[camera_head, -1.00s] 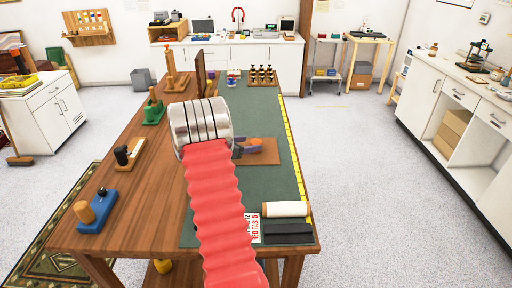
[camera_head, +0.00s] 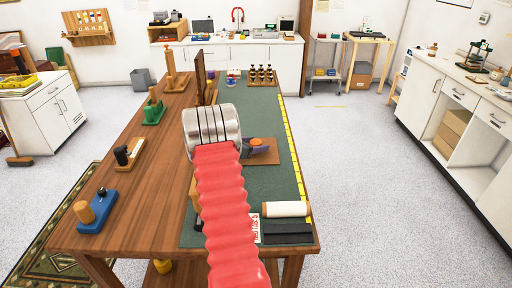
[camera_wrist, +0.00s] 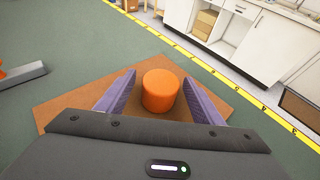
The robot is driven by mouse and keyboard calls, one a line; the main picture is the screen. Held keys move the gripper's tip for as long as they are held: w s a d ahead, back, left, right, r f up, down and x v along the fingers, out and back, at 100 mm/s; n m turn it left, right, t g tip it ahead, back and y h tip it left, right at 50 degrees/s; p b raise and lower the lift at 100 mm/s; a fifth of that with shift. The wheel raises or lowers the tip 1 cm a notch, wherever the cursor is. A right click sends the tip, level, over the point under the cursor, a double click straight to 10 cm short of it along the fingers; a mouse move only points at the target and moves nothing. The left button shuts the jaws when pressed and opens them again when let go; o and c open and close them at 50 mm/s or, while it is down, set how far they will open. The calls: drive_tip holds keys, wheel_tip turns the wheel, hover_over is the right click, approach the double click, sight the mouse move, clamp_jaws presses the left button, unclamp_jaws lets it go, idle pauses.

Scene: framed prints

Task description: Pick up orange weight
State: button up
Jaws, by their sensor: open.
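The orange weight (camera_wrist: 160,91) is a short upright cylinder on a flat brown board (camera_wrist: 66,106) in the wrist view. My gripper (camera_wrist: 160,88) is open, with its two purple fingers on either side of the weight, which stands between them. I cannot tell whether either finger touches it. In the head view my gripper (camera_head: 247,149) shows beside my arm, over the brown board (camera_head: 265,156). A small bit of orange (camera_head: 257,142) shows there by the fingers, and the rest of it is hidden.
A green mat (camera_head: 270,185) covers the table's right part, with yellow tape (camera_head: 294,160) along its edge. A white roll (camera_head: 286,209) lies at the near right. Wooden stands with blue (camera_head: 98,212) and green (camera_head: 153,112) bases stand at left. A grey bar (camera_wrist: 22,76) lies left of the board.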

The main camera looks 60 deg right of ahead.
drive_tip(key=shift+r, duration=0.1)
clamp_jaws()
idle(0.6)
